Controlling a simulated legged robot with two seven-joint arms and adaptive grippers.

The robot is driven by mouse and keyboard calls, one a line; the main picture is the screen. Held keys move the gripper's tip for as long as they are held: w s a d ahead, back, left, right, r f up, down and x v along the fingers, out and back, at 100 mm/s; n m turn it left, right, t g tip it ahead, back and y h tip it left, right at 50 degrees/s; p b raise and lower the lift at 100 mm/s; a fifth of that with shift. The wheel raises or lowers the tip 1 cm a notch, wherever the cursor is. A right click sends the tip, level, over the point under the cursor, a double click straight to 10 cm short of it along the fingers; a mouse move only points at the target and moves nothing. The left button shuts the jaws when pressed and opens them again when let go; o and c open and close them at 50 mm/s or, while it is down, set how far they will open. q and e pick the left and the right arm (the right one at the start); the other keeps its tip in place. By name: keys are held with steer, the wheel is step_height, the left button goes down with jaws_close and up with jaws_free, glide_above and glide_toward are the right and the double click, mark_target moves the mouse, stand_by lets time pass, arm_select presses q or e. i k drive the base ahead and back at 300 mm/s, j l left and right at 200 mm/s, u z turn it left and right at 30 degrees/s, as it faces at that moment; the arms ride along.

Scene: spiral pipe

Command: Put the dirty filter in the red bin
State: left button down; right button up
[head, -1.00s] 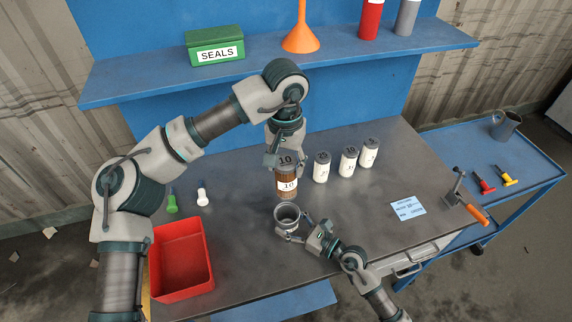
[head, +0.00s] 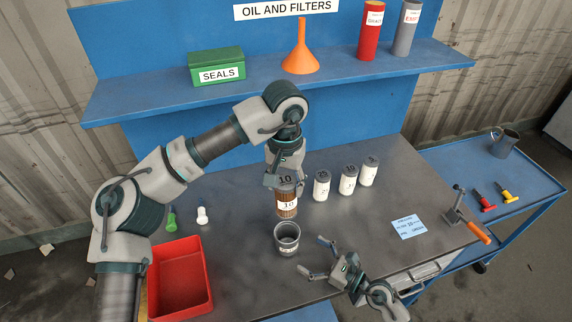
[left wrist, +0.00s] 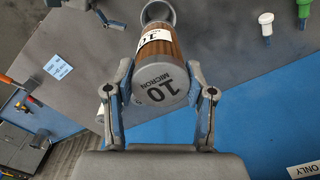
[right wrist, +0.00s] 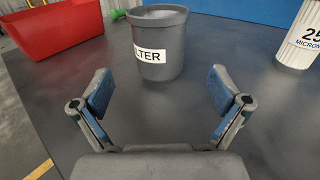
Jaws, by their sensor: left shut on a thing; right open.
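The dirty filter (head: 287,205) is a brown pleated cylinder with a grey cap marked 10 and a white label. My left gripper (head: 285,182) is shut on its cap and holds it upright, above and just behind the grey filter housing (head: 287,238). The left wrist view shows the cap between the fingers (left wrist: 163,85). The housing is an open cup standing on the bench, with a FILTER label in the right wrist view (right wrist: 158,45). My right gripper (head: 318,258) is open and empty, apart from the housing on its right. The red bin (head: 181,280) stands open at the front left.
Several white clean filters (head: 348,180) stand right of the held filter. A green and a white screwdriver-like item (head: 202,215) lie behind the bin. A blue card (head: 408,227) and an orange-handled tool (head: 474,228) are at the right. Bench between housing and bin is clear.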

mark_target(177, 285)
steer(key=k, duration=1)
